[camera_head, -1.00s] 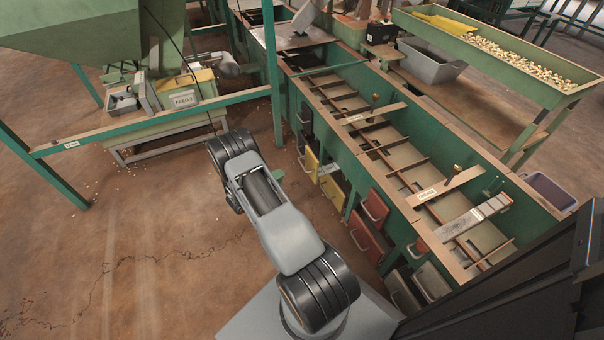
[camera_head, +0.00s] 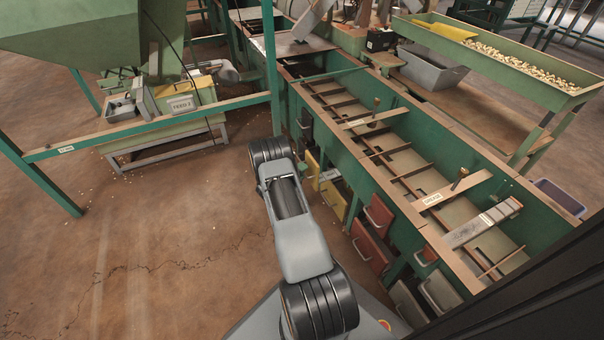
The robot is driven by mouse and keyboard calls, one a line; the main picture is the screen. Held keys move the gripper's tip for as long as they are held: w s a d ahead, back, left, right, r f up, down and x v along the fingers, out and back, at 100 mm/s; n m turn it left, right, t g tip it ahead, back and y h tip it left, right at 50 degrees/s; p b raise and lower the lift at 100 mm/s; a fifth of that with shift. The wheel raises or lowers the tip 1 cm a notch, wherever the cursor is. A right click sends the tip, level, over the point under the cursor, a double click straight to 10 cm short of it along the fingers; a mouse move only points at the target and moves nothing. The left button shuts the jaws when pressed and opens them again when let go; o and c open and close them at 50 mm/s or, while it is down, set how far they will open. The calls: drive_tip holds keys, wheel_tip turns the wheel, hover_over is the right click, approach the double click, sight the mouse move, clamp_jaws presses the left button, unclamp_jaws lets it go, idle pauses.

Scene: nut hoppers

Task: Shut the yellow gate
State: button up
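On the near side of the long green trough, yellow gate panels show: a lower one (camera_head: 334,199) and, just behind it, a narrower one (camera_head: 312,168). A pale grey handle (camera_head: 329,174) sits at the top of the lower panel. I cannot tell from this angle how far either panel is open. My grey arm with black ribbed joints reaches up from the bottom middle, its far joint just left of the yellow panels. My gripper is not in view; the arm's far end hides whatever is beyond it.
Red gates (camera_head: 368,248) and grey gates (camera_head: 440,289) with handles line the trough (camera_head: 405,243) nearer me. A green frame post (camera_head: 273,75) stands behind my arm. The Feed 2 machine (camera_head: 182,105) is at the left. The brown floor (camera_head: 160,230) left of my arm is clear.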

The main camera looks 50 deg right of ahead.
drive_tip(key=shift+d, duration=0.2)
drive_tip(key=shift+c, duration=0.4)
clamp_jaws()
